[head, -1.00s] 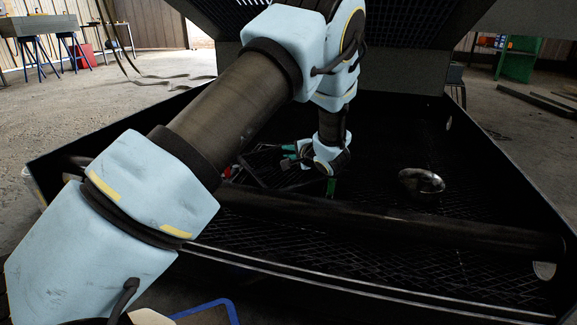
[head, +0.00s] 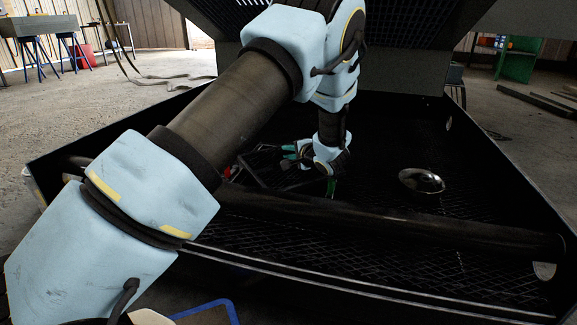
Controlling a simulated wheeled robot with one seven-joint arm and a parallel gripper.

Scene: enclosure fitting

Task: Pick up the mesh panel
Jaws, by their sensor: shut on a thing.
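The mesh panel (head: 258,168) appears as a dark, thin-framed piece inside the black enclosure, left of my gripper. It is hard to separate from the dark mesh floor, and its right part is hidden by my gripper. My gripper (head: 310,170), with green fingertips, is at the panel's right side and shut on it. I cannot tell whether the panel touches the floor.
The black enclosure (head: 400,295) has raised walls around its mesh floor. A thick dark bar (head: 400,222) crosses it in front of my gripper. A shiny metal bowl (head: 421,181) lies to the right. The floor right of the bowl looks clear.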

